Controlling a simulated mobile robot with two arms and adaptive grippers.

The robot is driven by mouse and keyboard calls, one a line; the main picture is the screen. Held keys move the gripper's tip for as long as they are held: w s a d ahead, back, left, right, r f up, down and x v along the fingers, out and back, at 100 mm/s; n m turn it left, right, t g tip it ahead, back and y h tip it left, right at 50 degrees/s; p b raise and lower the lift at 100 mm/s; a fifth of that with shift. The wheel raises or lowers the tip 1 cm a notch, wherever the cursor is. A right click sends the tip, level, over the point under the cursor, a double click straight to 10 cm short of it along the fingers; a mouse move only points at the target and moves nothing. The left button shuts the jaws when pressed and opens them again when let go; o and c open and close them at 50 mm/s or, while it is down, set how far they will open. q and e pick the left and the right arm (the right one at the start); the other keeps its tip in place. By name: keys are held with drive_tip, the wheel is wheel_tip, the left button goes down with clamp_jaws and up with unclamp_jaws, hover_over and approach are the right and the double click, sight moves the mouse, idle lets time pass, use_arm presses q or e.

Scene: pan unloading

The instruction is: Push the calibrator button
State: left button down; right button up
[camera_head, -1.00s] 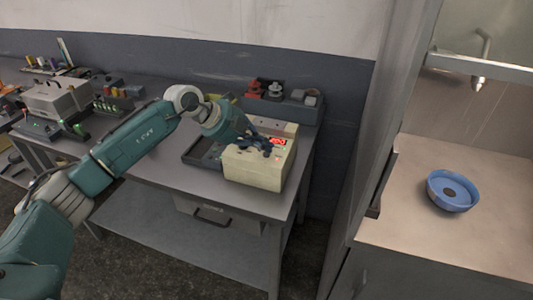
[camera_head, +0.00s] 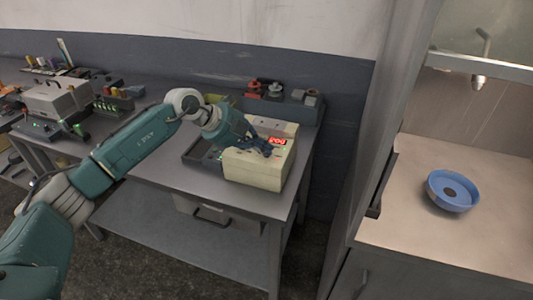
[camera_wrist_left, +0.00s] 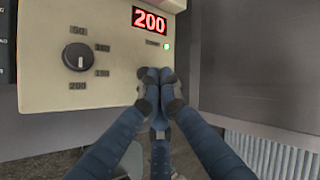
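The calibrator (camera_head: 258,174) is a cream box on the grey bench. Its red display (camera_head: 277,141) reads 200, which also shows in the left wrist view (camera_wrist_left: 150,20). In that view its front panel has a black dial (camera_wrist_left: 76,56) ringed by numbers and a small lit green light (camera_wrist_left: 166,46). My left gripper (camera_head: 267,152) is at the panel, with its blue fingertips together. In the left wrist view, the gripper (camera_wrist_left: 160,78) sits just below the green light. The fingertips cover part of the panel, so contact and any button behind them cannot be told. My right gripper is out of view.
A dark tray (camera_head: 198,150) lies left of the calibrator. A grey bin (camera_head: 295,108) with red and grey items stands behind it. A blue round dish (camera_head: 452,190) sits on the right counter beyond a partition. More equipment crowds the bench's left end.

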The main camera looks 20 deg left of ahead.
sight(264, 158)
use_arm(q)
drive_tip(key=shift+f, duration=0.45)
idle(0.3)
drive_tip(key=shift+r+p, duration=0.6)
drive_tip(key=shift+r, duration=0.3)
drive_tip(key=shift+r, duration=0.1)
wheel_tip(264, 158, up, 6)
drive_tip(key=p, duration=0.4)
drive_tip(key=shift+p, duration=0.4)
